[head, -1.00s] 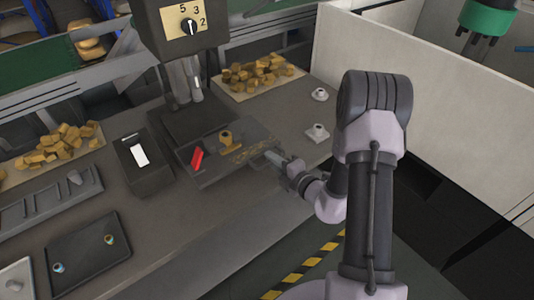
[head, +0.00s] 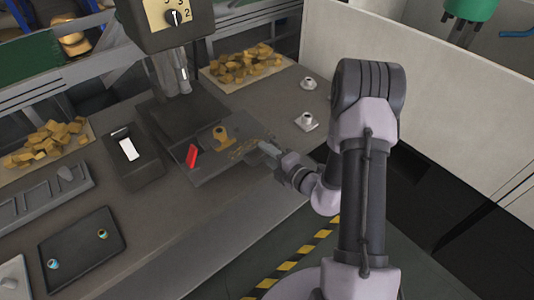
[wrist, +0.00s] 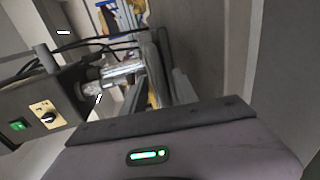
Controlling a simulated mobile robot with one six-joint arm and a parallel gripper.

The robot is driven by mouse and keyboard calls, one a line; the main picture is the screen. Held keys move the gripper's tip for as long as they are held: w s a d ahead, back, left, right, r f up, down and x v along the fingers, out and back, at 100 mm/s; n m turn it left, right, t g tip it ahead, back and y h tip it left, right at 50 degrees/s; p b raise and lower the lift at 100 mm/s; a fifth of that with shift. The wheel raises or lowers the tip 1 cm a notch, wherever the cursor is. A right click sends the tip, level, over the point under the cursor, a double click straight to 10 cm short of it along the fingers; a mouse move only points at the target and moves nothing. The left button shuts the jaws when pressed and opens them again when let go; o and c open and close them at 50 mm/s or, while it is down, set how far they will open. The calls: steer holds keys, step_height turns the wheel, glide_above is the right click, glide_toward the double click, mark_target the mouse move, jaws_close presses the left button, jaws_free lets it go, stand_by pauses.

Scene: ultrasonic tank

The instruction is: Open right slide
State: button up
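A dark slide plate (head: 205,172) sits in front of the press column in the head view. It carries a red lever (head: 192,156), a brass-coloured part (head: 221,134) and yellowish marks towards its right end. My gripper (head: 265,147) is at the plate's right end, at or very near its edge. The wrist view shows my gripper's long grey fingers (wrist: 160,75) close together, with the press on the left. I cannot make out what lies between the fingertips, nor whether they touch the plate.
The press head (head: 165,22) stands above the plate. A switch box (head: 148,168) is on its left. Two small white fittings (head: 308,84) (head: 306,121) stand to the right. A dark tray (head: 80,262) is front left. A pale wall (head: 420,95) is behind my arm.

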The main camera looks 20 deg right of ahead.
steer(key=p+v, duration=0.3)
steer(key=v, duration=1.4)
steer(key=shift+s+p, duration=0.2)
steer(key=shift+p, duration=0.2)
steer(key=shift+d, duration=0.1)
